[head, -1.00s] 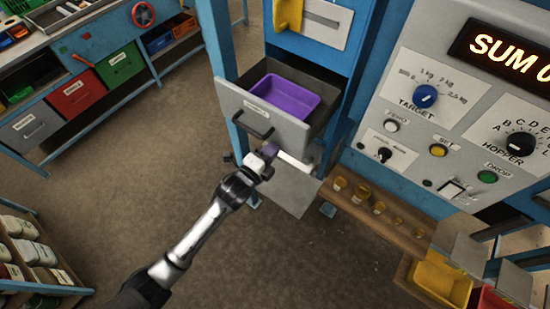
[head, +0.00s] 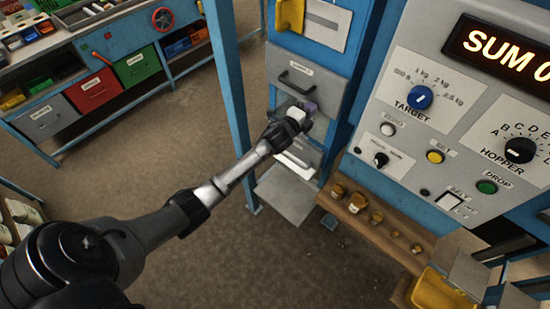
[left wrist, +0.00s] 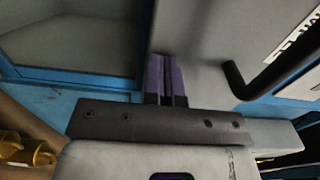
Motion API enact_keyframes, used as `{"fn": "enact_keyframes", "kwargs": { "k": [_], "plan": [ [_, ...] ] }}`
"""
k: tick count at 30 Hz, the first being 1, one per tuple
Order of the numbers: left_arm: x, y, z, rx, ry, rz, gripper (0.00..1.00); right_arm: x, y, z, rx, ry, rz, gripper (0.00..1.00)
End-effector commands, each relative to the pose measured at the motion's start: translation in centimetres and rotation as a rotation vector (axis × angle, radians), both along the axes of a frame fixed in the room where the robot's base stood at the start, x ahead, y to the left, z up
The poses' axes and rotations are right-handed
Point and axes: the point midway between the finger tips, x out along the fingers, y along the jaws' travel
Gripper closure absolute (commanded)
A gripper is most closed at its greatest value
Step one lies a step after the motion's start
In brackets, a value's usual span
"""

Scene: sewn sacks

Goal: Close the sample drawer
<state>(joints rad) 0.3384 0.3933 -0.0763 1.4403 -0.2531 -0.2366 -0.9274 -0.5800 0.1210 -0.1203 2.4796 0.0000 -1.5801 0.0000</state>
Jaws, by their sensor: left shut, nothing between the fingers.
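The grey sample drawer (head: 315,88) is in the blue cabinet, with a dark bar handle (head: 296,80) and a small label. Its front looks about flush with the cabinet, and its inside is hidden. My left gripper (head: 309,109) is shut and empty at the lower part of the drawer front. In the left wrist view, its purple fingers (left wrist: 166,78) are together against or very near the grey drawer front (left wrist: 205,45). The drawer handle (left wrist: 262,82) is to their right. My right gripper is out of view.
A grey plate (head: 287,193) juts out low under the cabinet. A blue post (head: 228,85) stands left of the drawer. A control panel (head: 440,110) and a wooden shelf with brass weights (head: 358,203) are on the right. Open floor lies in front.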

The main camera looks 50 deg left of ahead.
Motion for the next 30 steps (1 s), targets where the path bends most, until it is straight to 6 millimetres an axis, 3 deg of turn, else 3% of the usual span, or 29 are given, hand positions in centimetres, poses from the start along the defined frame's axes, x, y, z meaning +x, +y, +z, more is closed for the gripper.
{"fn": "enact_keyframes", "kwargs": {
  "k": [6,20,26,30],
  "plan": [
    [0.1,1.4,-0.1,0.001,0.002,0.02,1.0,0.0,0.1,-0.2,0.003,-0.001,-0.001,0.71],
    [-0.1,1.4,-0.3,-0.002,0.009,0.023,1.0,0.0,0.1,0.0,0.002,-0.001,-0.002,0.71],
    [-1.8,0.1,0.0,-0.002,0.008,0.007,1.0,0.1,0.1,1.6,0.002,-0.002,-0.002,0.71],
    [-4.1,-1.1,-0.1,0.001,0.004,-0.009,1.0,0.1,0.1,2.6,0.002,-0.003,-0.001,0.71]
  ]
}}
